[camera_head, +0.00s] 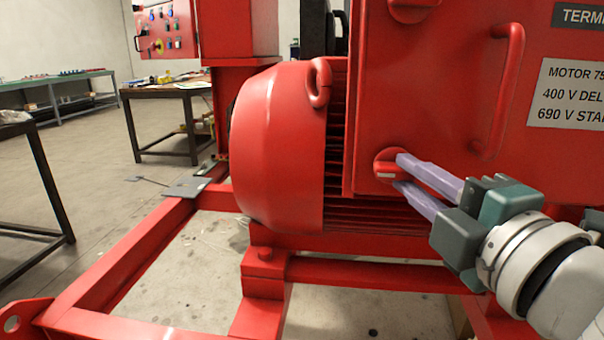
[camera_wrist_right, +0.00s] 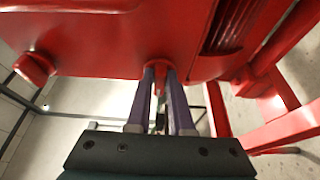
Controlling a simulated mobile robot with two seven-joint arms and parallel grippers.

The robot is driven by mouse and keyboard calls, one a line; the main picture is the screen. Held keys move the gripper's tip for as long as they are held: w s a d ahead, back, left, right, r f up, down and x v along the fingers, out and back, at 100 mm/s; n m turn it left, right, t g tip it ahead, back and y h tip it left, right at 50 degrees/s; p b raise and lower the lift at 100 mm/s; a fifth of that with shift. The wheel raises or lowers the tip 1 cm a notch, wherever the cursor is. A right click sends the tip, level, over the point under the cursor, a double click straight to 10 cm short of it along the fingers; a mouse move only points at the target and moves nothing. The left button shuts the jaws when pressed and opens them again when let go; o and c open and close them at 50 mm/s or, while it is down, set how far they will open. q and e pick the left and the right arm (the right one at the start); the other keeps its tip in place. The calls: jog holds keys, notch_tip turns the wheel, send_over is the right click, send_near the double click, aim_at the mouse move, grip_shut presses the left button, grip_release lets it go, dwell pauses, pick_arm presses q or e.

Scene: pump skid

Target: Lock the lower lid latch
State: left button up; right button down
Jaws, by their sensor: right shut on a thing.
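The lower lid latch (camera_head: 386,167) is a round red knob at the lower left corner of the red terminal box lid (camera_head: 440,110) in the head view. My right gripper (camera_head: 398,174) comes in from the right, with its purple fingers shut on the latch. In the right wrist view, the fingertips (camera_wrist_right: 161,72) close on both sides of the red latch (camera_wrist_right: 160,65). The fingers hide part of the latch, so its exact turn is hard to tell. My left gripper is not in view.
An upper red latch (camera_head: 413,9) and a red handle (camera_head: 505,90) sit on the lid. The ribbed red motor (camera_head: 275,145) stands left of the box on the red skid frame (camera_head: 120,255). Dark workbenches (camera_head: 165,92) stand further left, with open floor between.

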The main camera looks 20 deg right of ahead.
jog(key=c, duration=0.8)
grip_release()
jog(key=shift+d+f, duration=0.15)
jog(key=shift+w, duration=0.1)
jog(key=shift+s, duration=0.65)
jog(key=s+a+b, duration=0.1)
jog(key=s+b, duration=0.2)
jog(key=s, duration=0.5)
jog(key=shift+s+a+b, duration=0.25)
jog(key=shift+b, duration=0.1)
